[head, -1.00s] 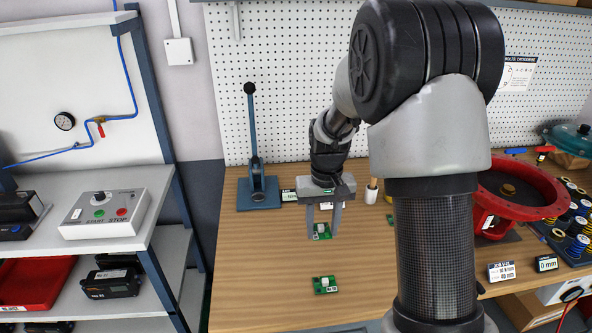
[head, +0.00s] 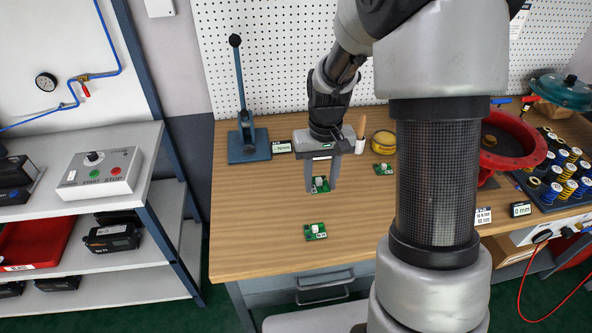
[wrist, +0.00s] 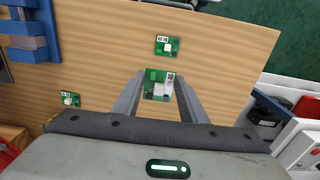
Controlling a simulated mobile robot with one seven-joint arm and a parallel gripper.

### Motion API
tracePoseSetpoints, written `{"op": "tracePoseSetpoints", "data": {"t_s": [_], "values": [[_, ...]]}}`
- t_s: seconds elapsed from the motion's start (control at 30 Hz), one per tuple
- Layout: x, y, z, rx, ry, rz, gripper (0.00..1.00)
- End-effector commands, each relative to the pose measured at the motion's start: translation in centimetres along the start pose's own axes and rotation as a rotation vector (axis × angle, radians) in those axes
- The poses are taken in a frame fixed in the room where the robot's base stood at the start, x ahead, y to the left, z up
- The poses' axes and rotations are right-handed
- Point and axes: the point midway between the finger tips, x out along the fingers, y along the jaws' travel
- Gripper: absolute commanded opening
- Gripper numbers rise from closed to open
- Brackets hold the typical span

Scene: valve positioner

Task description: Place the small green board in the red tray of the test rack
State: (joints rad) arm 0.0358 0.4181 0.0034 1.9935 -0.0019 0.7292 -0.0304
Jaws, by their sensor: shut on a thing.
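My gripper (head: 320,190) is shut on a small green board (head: 320,184), pointing down over the wooden bench. The held board also shows between the fingertips in the wrist view (wrist: 158,86), with a white block and a label on it. I cannot tell whether it is clear of the bench top. A second green board (head: 316,231) lies nearer the bench's front edge, and a third (head: 383,169) lies to the right of my gripper. The red tray (head: 30,243) is on the middle shelf of the rack (head: 150,190) at the left, partly cut off by the picture edge.
A START/STOP box (head: 100,172) sits on the rack's upper shelf, above the tray's level. Black devices (head: 112,238) stand beside the tray. A blue lever press (head: 247,140) stands at the bench's back left. A red flanged part (head: 510,145) is at the right. The bench's left front is clear.

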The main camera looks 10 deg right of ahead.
Motion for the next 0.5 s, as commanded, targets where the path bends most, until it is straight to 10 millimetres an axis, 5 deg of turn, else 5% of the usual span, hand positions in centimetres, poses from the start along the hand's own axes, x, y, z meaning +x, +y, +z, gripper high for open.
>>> {"op": "tracePoseSetpoints", "data": {"t_s": [0.03,0.3,0.5], "values": [[2.1,0.4,-0.5,0.001,0.002,0.0,0.13],[4.1,1.6,-1.6,0.0,-0.001,0.0,0.13],[7.6,1.6,-1.6,-0.001,-0.005,-0.001,0.13]]}}
